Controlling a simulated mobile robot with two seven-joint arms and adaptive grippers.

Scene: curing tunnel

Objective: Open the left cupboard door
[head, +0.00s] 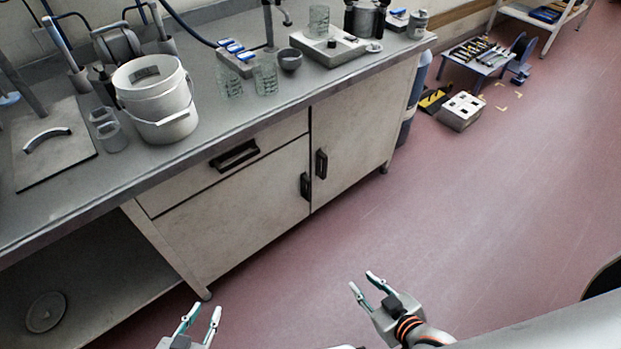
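The left cupboard door (240,215) is a light panel under the drawer, and it looks closed. Its dark handle (305,186) is upright near the door's right edge. The right cupboard door (355,140) beside it is closed too, with a dark handle (321,163) near its left edge. My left gripper (202,312) is at the bottom of the view, open and empty, over the floor in front of the bench and well apart from the handle. My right gripper (363,281) is open and empty over the floor, below and right of the handles.
A closed drawer with a dark handle (234,154) is above the left door. The worktop (205,167) holds a white bucket (155,95), beakers and a hotplate. An open shelf (90,285) is at the lower left. The reddish floor (450,220) before the doors is clear.

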